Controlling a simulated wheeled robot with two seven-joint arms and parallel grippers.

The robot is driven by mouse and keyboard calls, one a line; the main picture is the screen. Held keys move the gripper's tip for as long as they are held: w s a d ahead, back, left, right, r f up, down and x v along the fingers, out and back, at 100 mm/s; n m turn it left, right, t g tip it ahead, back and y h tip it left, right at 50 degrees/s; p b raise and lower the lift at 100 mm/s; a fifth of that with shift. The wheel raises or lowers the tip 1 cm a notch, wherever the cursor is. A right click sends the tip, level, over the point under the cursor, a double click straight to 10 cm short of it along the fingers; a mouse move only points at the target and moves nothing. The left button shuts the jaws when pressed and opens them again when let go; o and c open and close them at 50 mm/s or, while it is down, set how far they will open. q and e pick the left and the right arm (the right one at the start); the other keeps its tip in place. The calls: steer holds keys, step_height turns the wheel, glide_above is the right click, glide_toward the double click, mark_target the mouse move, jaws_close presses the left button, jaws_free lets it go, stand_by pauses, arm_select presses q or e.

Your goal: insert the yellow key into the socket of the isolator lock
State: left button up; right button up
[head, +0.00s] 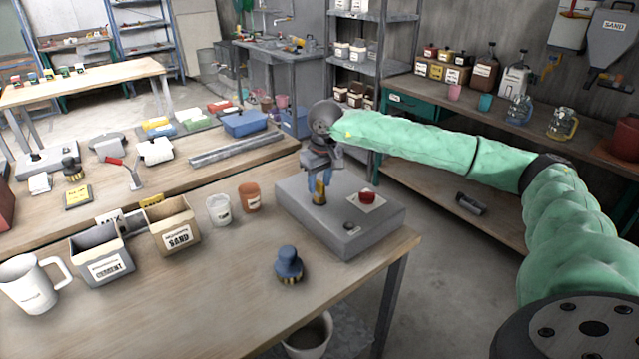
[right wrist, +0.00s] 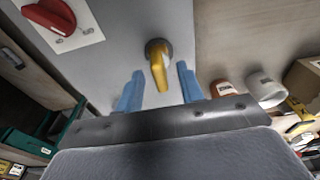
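The isolator lock is a grey box (head: 365,239) on the near table's right end, with a red knob (head: 367,197) on a white plate. The yellow key (head: 320,191) stands upright at the box's left part. In the right wrist view the key (right wrist: 158,68) rises from a dark round collar (right wrist: 157,47); how deep it sits, I cannot tell. My right gripper (head: 318,178) points down over the key. Its blue fingers (right wrist: 159,85) are open on either side, with gaps to the key. A small dark round fitting (head: 350,227) is on the box's near side. My left gripper is out of view.
A terracotta cup (head: 249,196), a white cup (head: 219,209), a sand bin (head: 174,225) and a cement bin (head: 102,253) stand to the left.

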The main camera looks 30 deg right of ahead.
mark_target(322, 183)
steer(key=r, duration=0.2)
steer(key=r+b, duration=0.1)
steer(key=r, duration=0.1)
steer(key=s+r+b, duration=0.1)
steer(key=r, duration=0.2)
steer(key=shift+r, duration=0.1)
stand_by(0.4)
